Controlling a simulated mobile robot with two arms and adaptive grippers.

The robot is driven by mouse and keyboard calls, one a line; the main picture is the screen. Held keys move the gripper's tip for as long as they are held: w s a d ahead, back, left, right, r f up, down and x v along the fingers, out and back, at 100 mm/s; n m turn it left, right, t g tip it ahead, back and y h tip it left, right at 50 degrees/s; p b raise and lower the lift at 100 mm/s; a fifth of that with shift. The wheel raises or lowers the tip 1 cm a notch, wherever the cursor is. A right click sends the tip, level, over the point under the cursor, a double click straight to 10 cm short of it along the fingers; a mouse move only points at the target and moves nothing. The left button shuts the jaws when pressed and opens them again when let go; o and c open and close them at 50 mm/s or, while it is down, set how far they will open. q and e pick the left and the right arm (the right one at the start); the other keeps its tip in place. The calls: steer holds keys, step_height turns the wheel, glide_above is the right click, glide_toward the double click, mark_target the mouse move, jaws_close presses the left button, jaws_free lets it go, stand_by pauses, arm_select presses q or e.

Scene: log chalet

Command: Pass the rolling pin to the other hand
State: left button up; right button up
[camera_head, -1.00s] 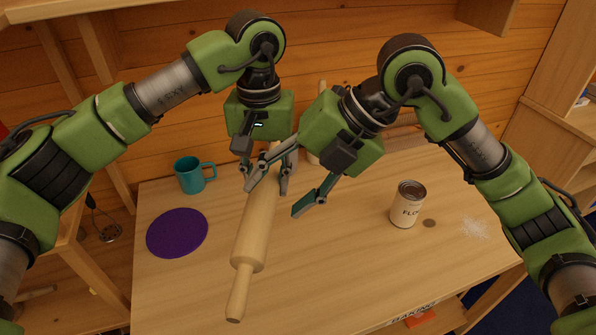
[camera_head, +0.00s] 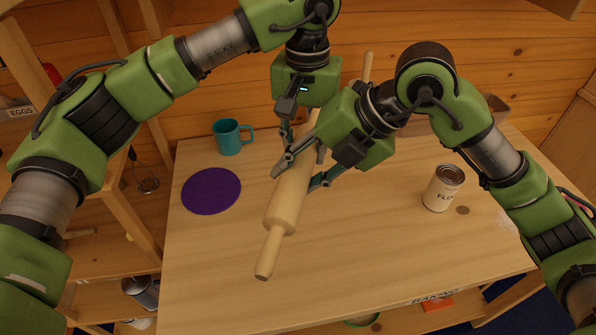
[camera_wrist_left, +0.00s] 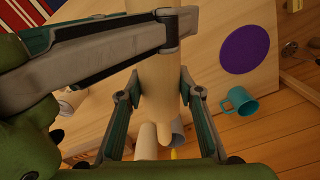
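The wooden rolling pin (camera_head: 291,195) is held tilted above the table, its near handle toward the front and its far handle up by the back wall. My left gripper (camera_head: 303,132) is shut around the pin's far part; in the left wrist view its fingers (camera_wrist_left: 161,84) press both sides of the pin (camera_wrist_left: 157,55). My right gripper (camera_head: 296,178) has its fingers on either side of the pin's body, just nearer the front than the left one. Whether they squeeze it I cannot tell. One right finger crosses the pin in the left wrist view.
A purple round mat (camera_head: 211,191) and a teal mug (camera_head: 229,137) are at the left of the table (camera_head: 370,260). A flour can (camera_head: 443,188) stands at the right. The front middle of the table is clear. Shelves stand at the left.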

arm_select(q)
steer(key=o, duration=0.5)
